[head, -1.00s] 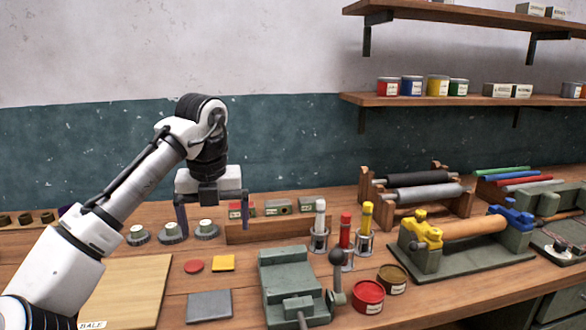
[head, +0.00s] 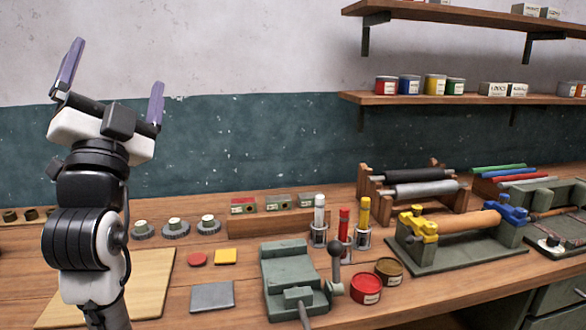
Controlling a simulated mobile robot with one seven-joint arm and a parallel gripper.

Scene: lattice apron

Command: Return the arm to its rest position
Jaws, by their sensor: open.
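My gripper (head: 110,84) is at the upper left of the head view, raised well above the bench. Its two purple-grey fingers point upward and stand wide apart, with nothing between them. My arm is folded nearly upright at the left and hides part of the bench's left side and part of the pale wooden board (head: 150,283). The gripper touches nothing; the wall is behind it.
The wooden bench (head: 235,310) holds gear-like pieces (head: 176,227), a red disc (head: 197,258), a yellow square (head: 225,256), a grey plate (head: 212,296), a green vise-like device (head: 290,275), tins (head: 366,288) and rollers (head: 420,188). Shelves (head: 470,99) are at right. Air around the gripper is clear.

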